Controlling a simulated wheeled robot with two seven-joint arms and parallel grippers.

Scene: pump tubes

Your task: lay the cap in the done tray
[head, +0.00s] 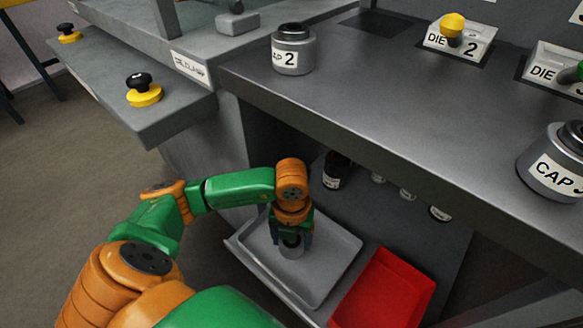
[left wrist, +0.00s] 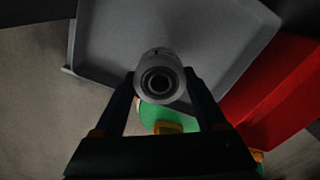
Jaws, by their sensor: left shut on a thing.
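My left gripper (head: 291,238) reaches down over the grey tray (head: 335,262) on the lower level. It is shut on a grey cylindrical cap (head: 291,249), partly hidden by the fingers in the head view. In the left wrist view the cap (left wrist: 160,76) sits between the two fingertips (left wrist: 160,82), its dark ring-shaped top facing the camera. The grey tray (left wrist: 115,30) lies behind it. I cannot tell whether the cap touches the tray floor. No writing on the tray is readable. My right gripper is not in view.
A red tray (head: 385,292) lies right of the grey one. Above, the bench holds a cap labelled 2 (head: 293,52), another cap (head: 556,165) at the right, and die blocks (head: 460,42). Several dark bottles (head: 335,172) stand under the bench, whose front edge overhangs the trays.

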